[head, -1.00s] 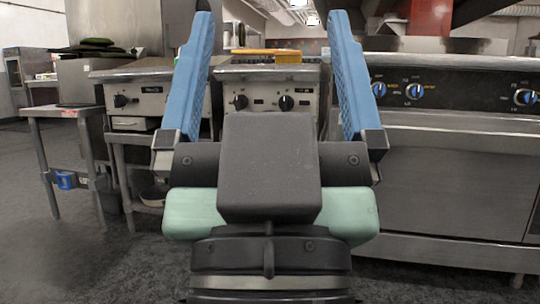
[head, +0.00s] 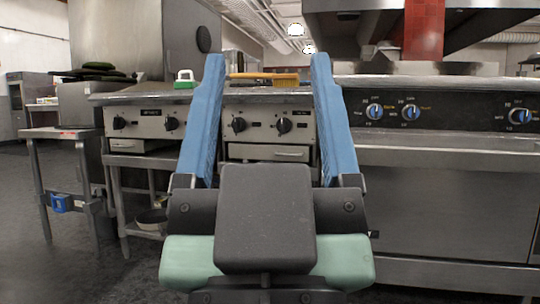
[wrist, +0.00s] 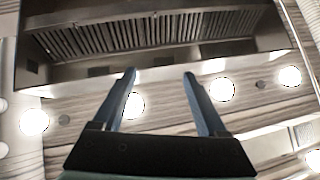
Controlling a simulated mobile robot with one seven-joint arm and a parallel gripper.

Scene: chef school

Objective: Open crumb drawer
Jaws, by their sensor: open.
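A shallow metal crumb drawer (head: 268,153) with a slim handle sits under the two black knobs of the middle griddle. It shows between my gripper's fingers in the head view, and its lower part is hidden by my wrist. A second, similar drawer (head: 128,146) is under the left griddle. My gripper (head: 267,62) is open and empty, with blue fingers pointing up, apart from the drawers. In the wrist view my gripper (wrist: 160,75) faces the ceiling and hood, with nothing between the fingers.
A range with blue knobs (head: 410,112) stands at the right. A brush with an orange handle (head: 268,78) and a green-handled item (head: 185,79) lie on the griddle tops. A low steel table (head: 60,133) is at left. Dark floor shows at lower left.

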